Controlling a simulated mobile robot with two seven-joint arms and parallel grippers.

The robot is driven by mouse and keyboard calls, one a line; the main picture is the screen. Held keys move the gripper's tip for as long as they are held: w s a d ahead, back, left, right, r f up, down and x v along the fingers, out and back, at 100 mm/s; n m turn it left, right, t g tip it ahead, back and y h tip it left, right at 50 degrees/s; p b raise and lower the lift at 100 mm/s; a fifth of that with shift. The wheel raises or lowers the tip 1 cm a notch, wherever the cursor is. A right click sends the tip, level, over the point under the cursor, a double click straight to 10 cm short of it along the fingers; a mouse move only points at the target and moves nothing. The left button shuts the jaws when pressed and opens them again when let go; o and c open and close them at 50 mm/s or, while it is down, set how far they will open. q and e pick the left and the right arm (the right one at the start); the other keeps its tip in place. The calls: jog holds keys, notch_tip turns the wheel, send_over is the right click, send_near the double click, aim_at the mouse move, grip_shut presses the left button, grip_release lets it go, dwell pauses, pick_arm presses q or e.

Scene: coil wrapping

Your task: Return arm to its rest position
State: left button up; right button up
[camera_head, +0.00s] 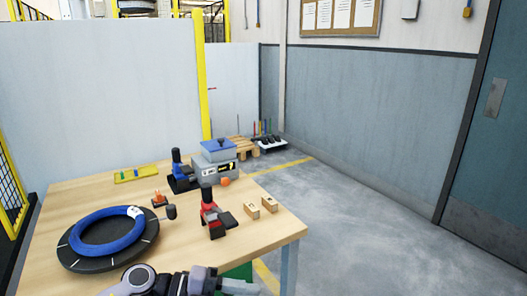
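One of my arms (190,283) shows at the bottom edge, in front of the near side of the table. It comes in from the lower left and reaches right, so I take it as my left arm. I see nothing held there. My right gripper is not in view. A blue wrapped coil (78,243) lies on a dark round turntable (146,237) at the table's left, apart from the arm.
The wooden table (275,232) carries a red-and-black tool (211,216), a blue-and-black device (179,173), a grey box with blue top (217,151), two small wooden blocks (269,204) and a yellow tray (136,174). The floor at right is clear.

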pick_arm(q)
jog(key=s+a+f+n+t+y, duration=0.4)
jog(key=s+a+f+n+y, duration=0.2)
jog(key=n, duration=0.8)
jog(key=s+a+f+n+t+y, duration=0.5)
jog(key=s+a+f+n+y, duration=0.2)
jog(key=s+a+f+n, duration=0.3)
notch_tip(320, 180, down, 4)
jog(key=s+n, duration=0.1)
jog(key=n, duration=0.3)
jog(key=shift+s+a+r+n+t, duration=0.15)
jog(key=shift+r+n+t, duration=0.05)
jog(key=shift+n+t, duration=0.1)
